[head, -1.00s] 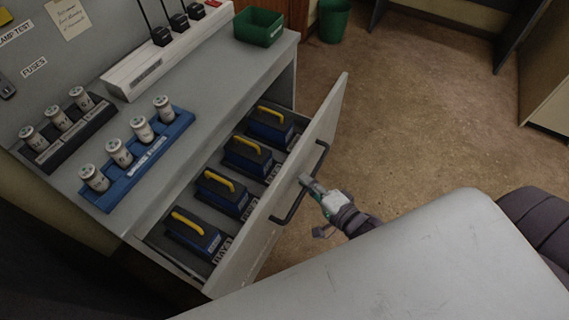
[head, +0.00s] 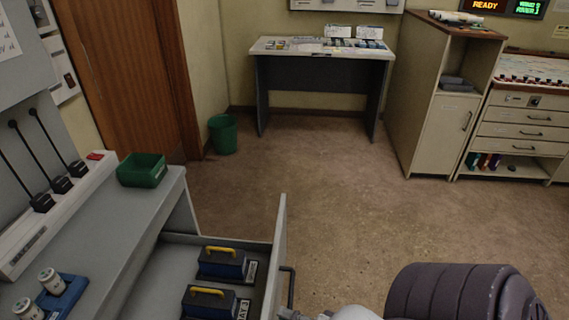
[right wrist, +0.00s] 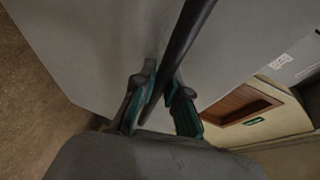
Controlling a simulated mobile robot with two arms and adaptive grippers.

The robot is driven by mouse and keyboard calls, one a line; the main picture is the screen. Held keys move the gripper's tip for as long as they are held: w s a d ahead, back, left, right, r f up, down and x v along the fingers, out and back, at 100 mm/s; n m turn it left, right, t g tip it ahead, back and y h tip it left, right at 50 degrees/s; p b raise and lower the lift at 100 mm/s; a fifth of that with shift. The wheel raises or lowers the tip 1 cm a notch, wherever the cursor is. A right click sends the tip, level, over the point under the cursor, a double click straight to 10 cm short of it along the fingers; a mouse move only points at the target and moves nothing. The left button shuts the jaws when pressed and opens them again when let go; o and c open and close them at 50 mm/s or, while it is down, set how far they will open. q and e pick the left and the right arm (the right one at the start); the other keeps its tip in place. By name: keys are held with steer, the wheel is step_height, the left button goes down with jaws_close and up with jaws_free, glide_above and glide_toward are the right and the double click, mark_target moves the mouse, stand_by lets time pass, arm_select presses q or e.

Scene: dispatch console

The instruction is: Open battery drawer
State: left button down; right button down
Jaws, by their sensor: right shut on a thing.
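The battery drawer (head: 279,247) is pulled out from the grey cabinet at the lower left of the head view. Blue and black batteries with yellow handles (head: 222,263) sit inside it. The dark bar handle (head: 290,290) on its front shows only in part in the head view. In the right wrist view the handle (right wrist: 186,40) runs between the fingers of my right gripper (right wrist: 160,105), which is shut on it. In the head view my right gripper (head: 290,314) is at the bottom edge, mostly cut off. My left gripper is not in view.
A green waste basket (head: 223,135) stands on the floor beyond. A desk (head: 325,48) and a tall cabinet (head: 432,110) are at the back. The floor between is clear.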

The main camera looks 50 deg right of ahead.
steer(key=c, duration=1.2)
jaws_free()
steer(key=v, duration=1.2)
